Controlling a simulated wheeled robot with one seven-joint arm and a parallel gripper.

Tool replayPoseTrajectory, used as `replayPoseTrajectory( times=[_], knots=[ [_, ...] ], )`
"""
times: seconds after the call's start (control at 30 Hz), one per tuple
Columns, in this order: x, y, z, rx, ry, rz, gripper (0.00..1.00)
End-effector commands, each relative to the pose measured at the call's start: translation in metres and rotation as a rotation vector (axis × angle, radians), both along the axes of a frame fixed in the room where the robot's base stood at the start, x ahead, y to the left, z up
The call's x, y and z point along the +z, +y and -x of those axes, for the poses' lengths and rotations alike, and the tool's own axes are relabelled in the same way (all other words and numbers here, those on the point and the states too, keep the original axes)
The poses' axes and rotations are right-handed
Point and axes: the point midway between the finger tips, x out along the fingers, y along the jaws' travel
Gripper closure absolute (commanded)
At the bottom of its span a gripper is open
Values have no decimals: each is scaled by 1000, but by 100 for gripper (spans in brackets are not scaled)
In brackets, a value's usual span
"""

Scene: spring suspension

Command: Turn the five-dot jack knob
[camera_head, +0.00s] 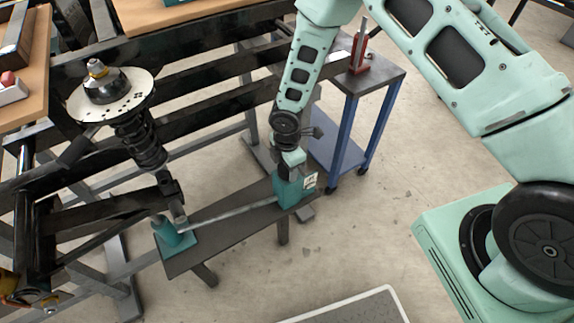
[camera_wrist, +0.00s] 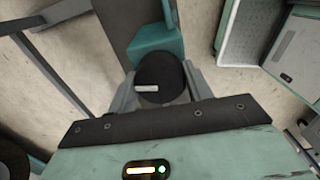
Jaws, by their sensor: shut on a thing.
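A teal jack box (camera_head: 288,188) with a small pale label stands at the right end of a dark narrow bench (camera_head: 225,225). It also shows in the wrist view (camera_wrist: 155,40). A black round knob (camera_wrist: 160,70) with a pale bar mark sits on top of it. My gripper (camera_head: 291,163) is over the box, its grey fingers on both sides of the knob in the wrist view, shut on it. In the head view my gripper hides the knob. Dots cannot be read on the knob or label.
A grey bar (camera_head: 230,215) runs from the box to a teal foot (camera_head: 174,236) below a black coil spring (camera_head: 142,145) with a round plate (camera_head: 110,95). A blue cart (camera_head: 347,125) carrying a red jack (camera_head: 359,55) stands close behind my arm.

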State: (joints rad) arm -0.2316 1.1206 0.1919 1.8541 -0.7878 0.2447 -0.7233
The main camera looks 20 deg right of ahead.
Motion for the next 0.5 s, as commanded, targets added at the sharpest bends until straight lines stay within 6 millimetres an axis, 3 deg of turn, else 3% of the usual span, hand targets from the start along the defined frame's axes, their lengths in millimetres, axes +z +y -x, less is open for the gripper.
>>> replayPoseTrajectory(
  times=[0.5],
  knots=[
    [1, 0, -1, 219, -3, -1, 73]
  ],
)
